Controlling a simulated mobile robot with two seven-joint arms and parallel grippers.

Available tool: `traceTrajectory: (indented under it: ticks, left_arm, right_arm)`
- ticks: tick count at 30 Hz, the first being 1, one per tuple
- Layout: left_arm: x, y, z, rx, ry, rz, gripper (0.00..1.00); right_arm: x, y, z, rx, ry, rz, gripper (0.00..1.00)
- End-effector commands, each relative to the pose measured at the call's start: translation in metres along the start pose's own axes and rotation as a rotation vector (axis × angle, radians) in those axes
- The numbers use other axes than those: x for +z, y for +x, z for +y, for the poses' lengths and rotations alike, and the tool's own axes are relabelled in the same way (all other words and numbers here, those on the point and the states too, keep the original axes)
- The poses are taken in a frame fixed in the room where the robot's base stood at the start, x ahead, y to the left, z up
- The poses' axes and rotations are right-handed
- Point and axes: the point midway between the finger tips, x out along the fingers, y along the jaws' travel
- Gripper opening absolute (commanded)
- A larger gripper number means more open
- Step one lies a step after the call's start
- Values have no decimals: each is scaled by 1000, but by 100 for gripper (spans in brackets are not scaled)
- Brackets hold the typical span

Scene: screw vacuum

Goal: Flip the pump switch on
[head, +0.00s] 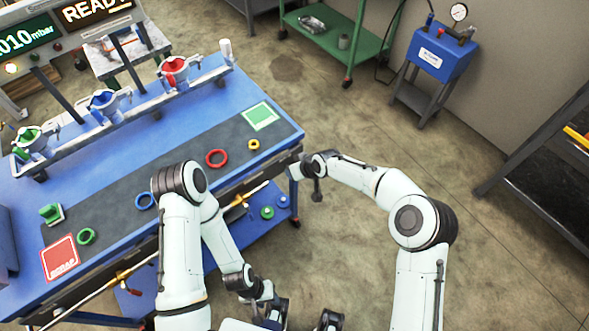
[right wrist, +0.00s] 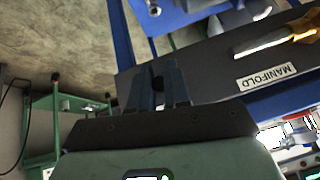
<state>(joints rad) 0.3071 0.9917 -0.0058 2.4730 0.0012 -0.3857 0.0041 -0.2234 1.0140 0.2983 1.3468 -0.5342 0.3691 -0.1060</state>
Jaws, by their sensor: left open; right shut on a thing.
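A blue box-shaped unit (head: 440,50), which looks like the pump, stands on a dark stand at the upper right in the head view. A round white gauge (head: 459,12) sits on it. Small red and dark parts are on its top, but I cannot tell which one is the switch or how it is set. My right gripper (head: 317,190) is beside the blue bench's right end, well away from the pump. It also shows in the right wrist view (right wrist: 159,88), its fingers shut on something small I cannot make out. My left gripper (head: 304,317) is low at the bottom edge, open.
The blue bench (head: 185,82) carries several coloured rings and valve units. A green cart (head: 350,42) stands at the back, and a dark shelf (head: 545,150) at the right. Bare floor (head: 350,115) lies between bench and pump.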

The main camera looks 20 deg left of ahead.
Motion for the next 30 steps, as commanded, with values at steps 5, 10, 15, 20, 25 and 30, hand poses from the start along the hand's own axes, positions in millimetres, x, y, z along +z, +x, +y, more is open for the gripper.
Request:
traceTrajectory:
  ticks: [5, 10, 15, 20, 25, 30]
  left_arm:
    - [0, -2, 1, 0, 0, 1, 43]
    - [0, -2, 1, 0, 0, 1, 43]
    - [0, -2, 1, 0, 0, 1, 43]
    - [0, -2, 1, 0, 0, 1, 43]
    - [0, -2, 1, 0, 0, 1, 43]
    - [0, -2, 1, 0, 0, 0, 43]
  right_arm:
    - [-2, -1, 0, 4, 1, -18, 0]
    - [-1, 0, 0, 4, 2, -20, 0]
    - [-1, 0, 0, 4, 2, -19, 0]
    - [-1, 0, 0, 4, 2, -19, 42]
    - [-1, 0, 0, 4, 2, -20, 42]
    - [-1, -7, 0, 4, 2, -19, 42]
